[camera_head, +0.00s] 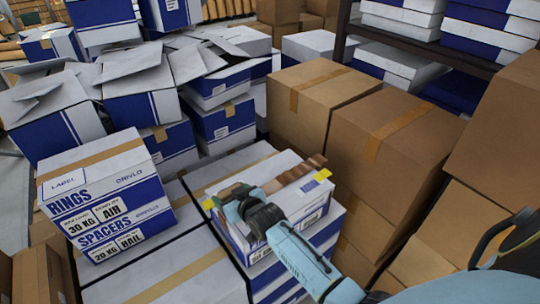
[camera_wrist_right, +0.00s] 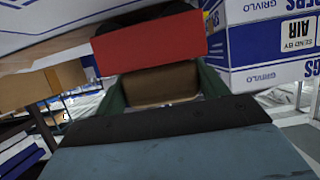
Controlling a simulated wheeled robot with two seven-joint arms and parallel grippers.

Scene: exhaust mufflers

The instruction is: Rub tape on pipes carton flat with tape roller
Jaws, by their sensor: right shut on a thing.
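The pipes carton, as I take it, is the white and blue carton (camera_head: 313,203) on a stack in the middle of the head view. A brown tape strip (camera_head: 300,172) lies on its top, its darker end reaching the far right edge. My right gripper (camera_head: 238,192) is over the carton's near left top, partly hiding it. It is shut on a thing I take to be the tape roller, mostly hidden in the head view. In the right wrist view a red block (camera_wrist_right: 150,43) and a brown part (camera_wrist_right: 160,84) show by the green fingers. My left gripper is not in view.
A white and blue rings and spacers carton (camera_head: 105,195) stands to the left. Plain brown cartons (camera_head: 375,140) stand close on the right. Open cartons (camera_head: 135,85) and a loaded shelf (camera_head: 430,50) are behind. A flat taped carton top (camera_head: 165,285) is clear in front.

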